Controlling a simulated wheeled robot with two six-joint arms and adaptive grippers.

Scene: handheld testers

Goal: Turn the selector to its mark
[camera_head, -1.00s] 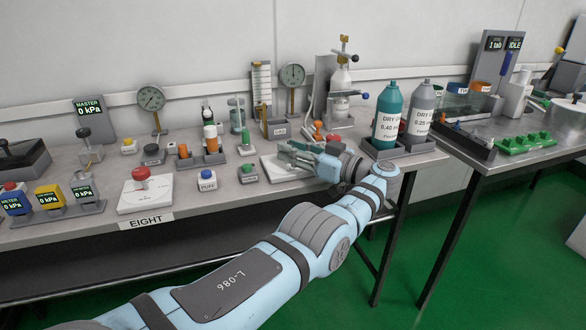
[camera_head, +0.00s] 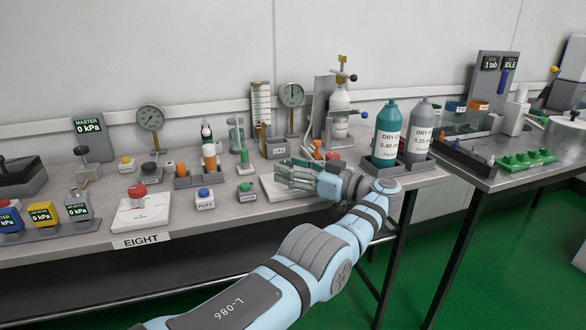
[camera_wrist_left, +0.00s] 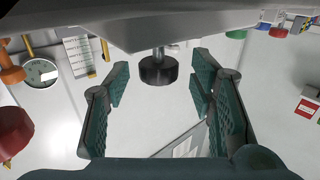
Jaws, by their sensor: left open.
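A red round knob (camera_head: 137,190) stands on a white plate (camera_head: 158,214) at the left front of the bench, behind a label reading EIGHT (camera_head: 141,240). I cannot tell whether this is the selector, and no mark is readable. My left gripper (camera_head: 284,176) is over another pale plate (camera_head: 272,190) near the bench's front middle, well right of the red knob. In the left wrist view its fingers (camera_wrist_left: 157,100) are apart, with nothing clamped. A black knob on a metal stem (camera_wrist_left: 158,69) shows beyond and between them. My right gripper is not in view.
Blue (camera_head: 204,199) and green (camera_head: 246,191) button boxes stand left of the gripper. A teal bottle (camera_head: 386,135) and a grey bottle (camera_head: 420,125) stand to its right. Gauges and fittings line the back. A second table (camera_head: 480,176) is at the right.

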